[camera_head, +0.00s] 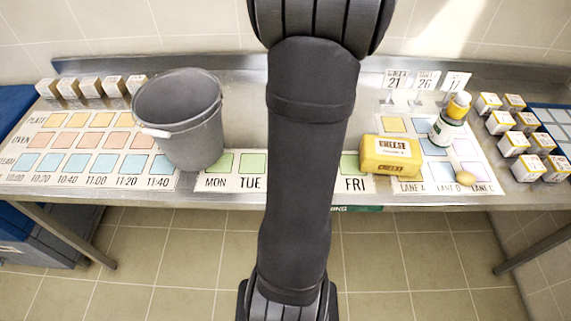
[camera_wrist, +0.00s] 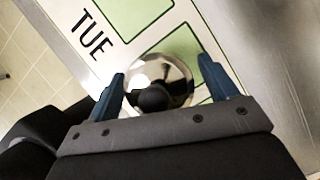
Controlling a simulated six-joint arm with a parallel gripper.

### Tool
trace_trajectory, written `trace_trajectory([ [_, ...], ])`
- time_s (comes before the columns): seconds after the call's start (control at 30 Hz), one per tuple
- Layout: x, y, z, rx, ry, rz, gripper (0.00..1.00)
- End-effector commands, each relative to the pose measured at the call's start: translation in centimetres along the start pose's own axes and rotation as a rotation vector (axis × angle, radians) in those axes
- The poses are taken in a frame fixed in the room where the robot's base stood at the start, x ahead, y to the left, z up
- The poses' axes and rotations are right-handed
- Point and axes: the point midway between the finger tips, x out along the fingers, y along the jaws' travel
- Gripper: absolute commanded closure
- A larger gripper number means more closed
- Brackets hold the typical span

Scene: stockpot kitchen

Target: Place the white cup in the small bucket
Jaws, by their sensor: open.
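A grey bucket (camera_head: 180,125) stands upright on the left of the counter, over the printed mat, with a pale grip on its handle. Its inside is only partly visible. No white cup can be made out in either view; my arm hides the middle of the counter. In the wrist view my gripper (camera_wrist: 160,66) is open above the mat, near the "TUE" label. A shiny round metal thing with a dark knob-like middle (camera_wrist: 158,84) shows between the fingers. I cannot tell whether they touch it. My gripper is hidden in the head view.
Small boxes (camera_head: 513,143) are at far right, more boxes (camera_head: 91,87) at back left. Number cards (camera_head: 425,80) stand behind.

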Motion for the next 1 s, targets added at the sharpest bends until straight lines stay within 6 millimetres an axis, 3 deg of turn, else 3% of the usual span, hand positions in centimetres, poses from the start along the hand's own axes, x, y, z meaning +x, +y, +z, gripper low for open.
trace_trajectory([
  [0.13,-0.02,0.0,0.0,0.0,0.0,0.0,0.21],
  [0.53,-0.05,-0.02,-0.01,0.0,0.0,0.0,1.0],
  [1.0,-0.08,-0.03,0.01,0.0,0.0,-0.001,1.0],
])
